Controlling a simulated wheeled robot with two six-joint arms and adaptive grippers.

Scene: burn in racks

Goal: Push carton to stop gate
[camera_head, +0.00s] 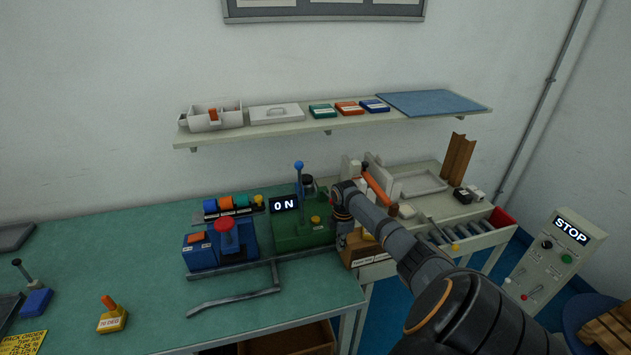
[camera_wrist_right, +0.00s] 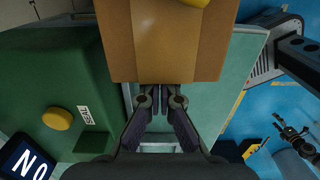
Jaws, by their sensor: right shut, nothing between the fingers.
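The brown carton (camera_head: 364,249) stands at the right end of the green bench, at the near end of the roller track (camera_head: 462,232). It also fills the top middle of the right wrist view (camera_wrist_right: 165,45), with a yellow thing on it. My right gripper (camera_head: 343,240) points down beside the carton's left side. In the right wrist view its fingers (camera_wrist_right: 160,98) are shut and empty, close to the carton's edge; I cannot tell if they touch it. My arm hides part of the track. I cannot tell for sure which part is the stop gate.
A blue fixture with a red knob (camera_head: 222,245) is farther left. A red end piece (camera_head: 503,217) and a STOP box (camera_head: 555,255) are at right. A shelf (camera_head: 330,123) hangs above.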

